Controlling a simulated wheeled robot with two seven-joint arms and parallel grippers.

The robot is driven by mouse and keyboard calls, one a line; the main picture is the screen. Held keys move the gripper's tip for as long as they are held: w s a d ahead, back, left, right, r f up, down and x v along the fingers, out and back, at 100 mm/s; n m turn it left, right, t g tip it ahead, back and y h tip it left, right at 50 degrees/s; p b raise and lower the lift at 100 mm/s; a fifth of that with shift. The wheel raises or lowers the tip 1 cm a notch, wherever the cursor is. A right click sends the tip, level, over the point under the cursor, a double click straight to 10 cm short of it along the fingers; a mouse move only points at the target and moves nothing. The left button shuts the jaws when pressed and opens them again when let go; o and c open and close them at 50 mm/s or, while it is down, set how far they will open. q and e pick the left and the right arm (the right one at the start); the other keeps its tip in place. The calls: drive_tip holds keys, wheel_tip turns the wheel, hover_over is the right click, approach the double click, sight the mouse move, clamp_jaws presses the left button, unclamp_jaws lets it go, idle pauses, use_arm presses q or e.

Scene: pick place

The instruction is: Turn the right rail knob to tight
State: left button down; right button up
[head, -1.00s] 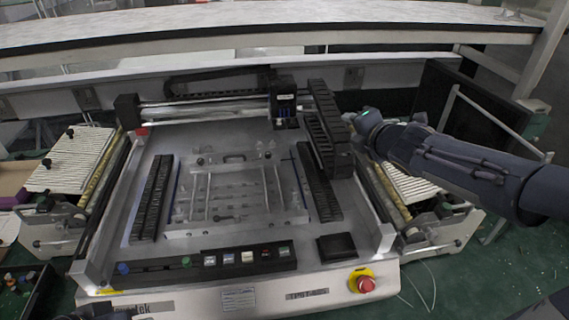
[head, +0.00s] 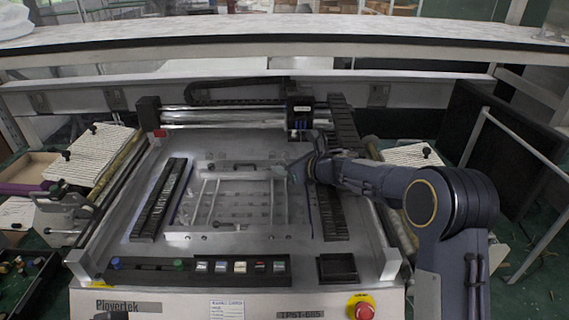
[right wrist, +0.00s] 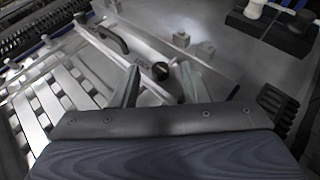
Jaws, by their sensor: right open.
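My right gripper (head: 291,171) is over the back right part of the clear fixture frame (head: 237,238). In the right wrist view its two fingers (right wrist: 160,80) are apart. A small black knob (right wrist: 160,69) shows between the fingertips, at the end of a pale rail (right wrist: 122,50). I see a gap at both sides of the knob; whether the fingers are at its height I cannot tell. In the head view the gripper hides this knob. Another black knob (head: 211,167) sits at the left rail. My left gripper is not clearly in view.
A black handle (right wrist: 105,38) is on the frame's back bar near the fingers. The black print head (head: 300,108) and cable chain (head: 343,122) stand behind my arm. Black strips (head: 160,198) flank the frame. A button panel (head: 205,268) and red stop button (head: 362,310) are in front.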

drive_tip(key=shift+w+a+f, duration=0.15)
drive_tip(key=shift+w+a, duration=0.15)
drive_tip(key=shift+a, duration=0.05)
drive_tip(key=shift+c, duration=0.4)
